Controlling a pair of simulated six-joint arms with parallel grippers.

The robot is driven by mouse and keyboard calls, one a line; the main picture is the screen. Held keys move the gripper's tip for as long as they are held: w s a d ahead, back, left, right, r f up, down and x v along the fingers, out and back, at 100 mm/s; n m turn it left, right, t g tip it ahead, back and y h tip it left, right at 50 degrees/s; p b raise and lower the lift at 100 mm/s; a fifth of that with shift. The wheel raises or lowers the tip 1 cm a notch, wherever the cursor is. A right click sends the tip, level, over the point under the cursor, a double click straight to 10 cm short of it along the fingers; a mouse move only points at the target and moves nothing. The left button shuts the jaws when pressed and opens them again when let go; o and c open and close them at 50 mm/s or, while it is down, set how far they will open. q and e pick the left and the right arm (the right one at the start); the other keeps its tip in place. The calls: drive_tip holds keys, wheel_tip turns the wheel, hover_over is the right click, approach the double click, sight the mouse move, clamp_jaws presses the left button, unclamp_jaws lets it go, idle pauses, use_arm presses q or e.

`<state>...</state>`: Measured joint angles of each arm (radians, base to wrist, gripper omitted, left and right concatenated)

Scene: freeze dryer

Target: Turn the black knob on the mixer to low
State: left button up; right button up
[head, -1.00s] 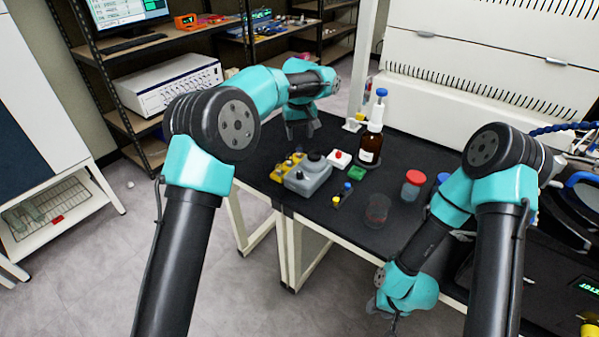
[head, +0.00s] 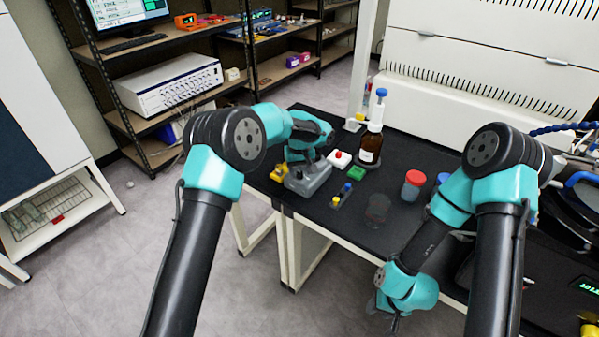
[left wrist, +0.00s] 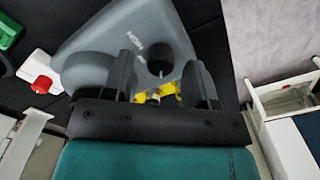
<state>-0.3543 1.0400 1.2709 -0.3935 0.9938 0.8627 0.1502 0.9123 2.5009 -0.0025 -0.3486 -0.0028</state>
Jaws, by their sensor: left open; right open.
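The mixer is a grey box (head: 309,184) near the left edge of the black table, partly covered by my left gripper in the head view. My left gripper (head: 304,162) is above the mixer. In the left wrist view, its open fingers (left wrist: 160,80) are on either side of the knob, with visible gaps. My right gripper (head: 392,316) is open and empty in front of the table, away from the mixer.
A brown bottle (head: 370,145) and a red-capped jar (head: 412,186) stand further right.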

use_arm(q)
drive_tip(key=shift+f, duration=0.5)
drive_tip(key=c, duration=0.9)
